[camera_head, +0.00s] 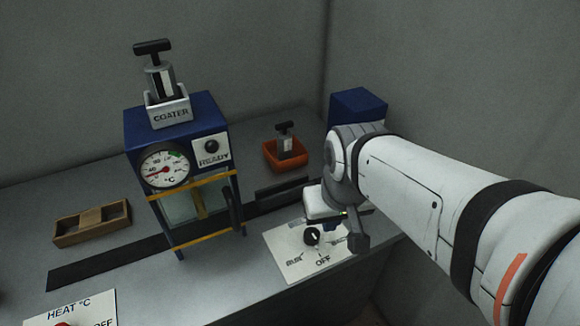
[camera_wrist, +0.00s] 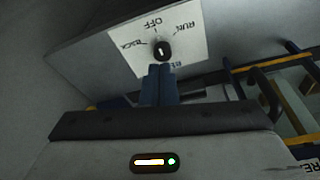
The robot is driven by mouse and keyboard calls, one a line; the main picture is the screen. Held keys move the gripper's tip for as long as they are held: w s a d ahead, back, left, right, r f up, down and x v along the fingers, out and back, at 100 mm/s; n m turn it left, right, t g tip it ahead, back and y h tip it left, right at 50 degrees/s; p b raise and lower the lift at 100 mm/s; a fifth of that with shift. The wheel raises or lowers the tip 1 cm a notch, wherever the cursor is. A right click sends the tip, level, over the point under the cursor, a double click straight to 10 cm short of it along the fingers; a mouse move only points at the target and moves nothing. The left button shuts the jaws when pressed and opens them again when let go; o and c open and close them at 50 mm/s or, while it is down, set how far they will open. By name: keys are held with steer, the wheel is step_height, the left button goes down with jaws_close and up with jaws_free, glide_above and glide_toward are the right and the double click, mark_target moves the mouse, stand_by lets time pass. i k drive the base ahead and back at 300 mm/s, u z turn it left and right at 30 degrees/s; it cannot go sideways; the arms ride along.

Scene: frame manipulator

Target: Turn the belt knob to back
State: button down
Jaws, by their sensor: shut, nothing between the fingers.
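The belt knob (camera_head: 312,236) is a small black knob on a white panel (camera_head: 283,240) near the bench's front edge. In the wrist view the knob (camera_wrist: 162,50) shows a white mark, roughly in line with OFF; its exact angle is hard to tell. The panel (camera_wrist: 190,62) is lettered BACK, OFF and RUN, with BACK on the left there. My gripper's blue fingers (camera_wrist: 160,68) are shut together, with their tips right by the knob. I cannot tell whether they touch it. In the head view my gripper's white body is just behind the knob and its fingers are not clear.
A blue coater machine (camera_head: 180,120) with a dial stands over the dark belt (camera_head: 110,262). An orange tray (camera_head: 286,160) holds a grey plunger piece. A wooden holder (camera_head: 92,222) lies left, and a HEAT panel (camera_head: 70,308) is at front left. A blue block (camera_head: 357,105) stands behind my arm.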

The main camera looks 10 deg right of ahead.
mark_target(311, 234)
steer(key=u, duration=1.1)
steer(key=k, duration=1.25)
steer(key=z, duration=0.5)
steer(key=i, duration=1)
steer(key=z, duration=0.1)
